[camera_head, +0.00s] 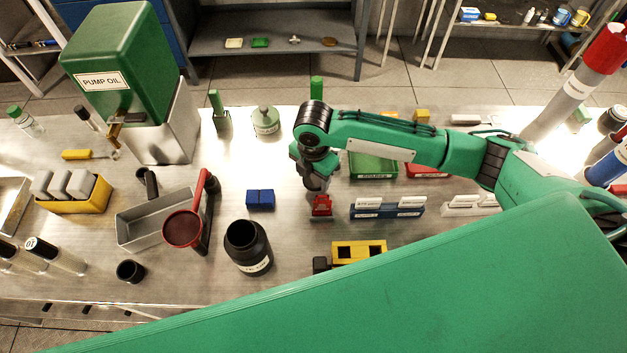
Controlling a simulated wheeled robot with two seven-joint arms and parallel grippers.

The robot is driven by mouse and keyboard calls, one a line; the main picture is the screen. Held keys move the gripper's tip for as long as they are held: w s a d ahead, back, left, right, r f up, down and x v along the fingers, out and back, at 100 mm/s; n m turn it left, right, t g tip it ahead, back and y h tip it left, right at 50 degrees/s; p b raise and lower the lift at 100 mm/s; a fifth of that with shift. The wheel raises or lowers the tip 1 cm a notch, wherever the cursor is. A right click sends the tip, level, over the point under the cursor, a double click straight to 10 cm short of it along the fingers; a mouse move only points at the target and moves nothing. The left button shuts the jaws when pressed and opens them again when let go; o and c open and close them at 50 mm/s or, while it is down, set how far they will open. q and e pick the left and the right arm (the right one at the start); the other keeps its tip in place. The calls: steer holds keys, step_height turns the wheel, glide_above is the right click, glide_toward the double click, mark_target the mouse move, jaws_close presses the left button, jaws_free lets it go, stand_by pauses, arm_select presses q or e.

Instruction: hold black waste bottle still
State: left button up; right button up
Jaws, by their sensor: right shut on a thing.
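The black waste bottle (247,250) stands upright on the metal bench, left of centre. It has a wide open mouth and a pale label on its front. My right gripper (319,190) reaches in from the right and points down at the bench, to the right of and behind the bottle, apart from it. It is shut on a small red piece (321,206); the exact grip is hard to make out. My left gripper is not in view.
A grey tray and a red funnel (182,229) on a stand are left of the bottle. A blue block (260,199) lies behind it. A green pump oil tank (118,62) stands at back left.

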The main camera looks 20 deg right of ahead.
mark_target(317, 179)
step_height(317, 179, up, 17)
steer(key=b, duration=0.2)
stand_by(0.3)
steer(key=s+d+f+m, duration=0.2)
steer(key=d+f+m, duration=0.1)
steer(key=m, duration=0.9)
steer(key=s+d+f+m, duration=0.2)
steer(key=d+f+m, duration=0.1)
steer(key=m, duration=1)
steer(key=shift+s+d+f, duration=0.2)
steer(key=shift+d+f, duration=0.2)
steer(key=shift+d, duration=0.2)
